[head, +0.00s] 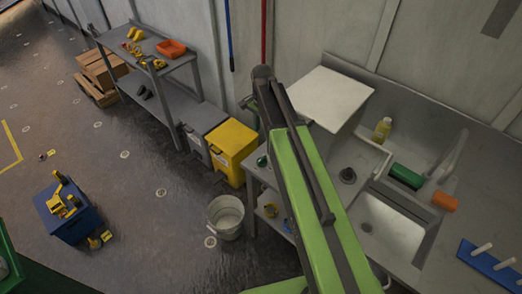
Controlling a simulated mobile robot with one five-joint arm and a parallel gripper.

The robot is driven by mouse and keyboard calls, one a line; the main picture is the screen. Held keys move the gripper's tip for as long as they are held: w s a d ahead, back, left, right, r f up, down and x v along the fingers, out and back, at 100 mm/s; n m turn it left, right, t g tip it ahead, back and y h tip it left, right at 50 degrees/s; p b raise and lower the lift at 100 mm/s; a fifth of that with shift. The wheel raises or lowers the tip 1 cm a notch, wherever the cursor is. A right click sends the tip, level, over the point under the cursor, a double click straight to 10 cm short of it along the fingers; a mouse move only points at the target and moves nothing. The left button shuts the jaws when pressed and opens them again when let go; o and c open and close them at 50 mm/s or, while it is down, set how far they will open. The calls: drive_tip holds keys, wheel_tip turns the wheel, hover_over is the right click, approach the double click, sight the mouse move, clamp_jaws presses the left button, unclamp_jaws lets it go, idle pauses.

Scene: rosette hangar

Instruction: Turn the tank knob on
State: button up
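No tank knob can be made out in the head view. A pale, box-shaped unit (333,97) stands at the back of the metal sink counter (445,125); I cannot tell whether it is the tank, and my arm covers part of its left side. My green arm rises from the bottom edge to a dark joint beside this unit.
The counter holds a sink basin (391,229), a yellow bottle (382,130), a green roll (406,177) and a blue rack (489,265). A bucket (226,217), yellow bin (232,150), grey bin (199,130) and blue box (70,215) stand on the floor.

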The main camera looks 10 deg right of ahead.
sight(262, 159)
wheel_tip(262, 159, down, 18)
drive_tip(key=b, duration=1.7)
drive_tip(key=shift+s+b, duration=0.1)
drive_tip(key=shift+b, duration=0.25)
drive_tip(key=shift+r, duration=0.15)
drive_tip(key=shift+c, duration=0.4)
clamp_jaws()
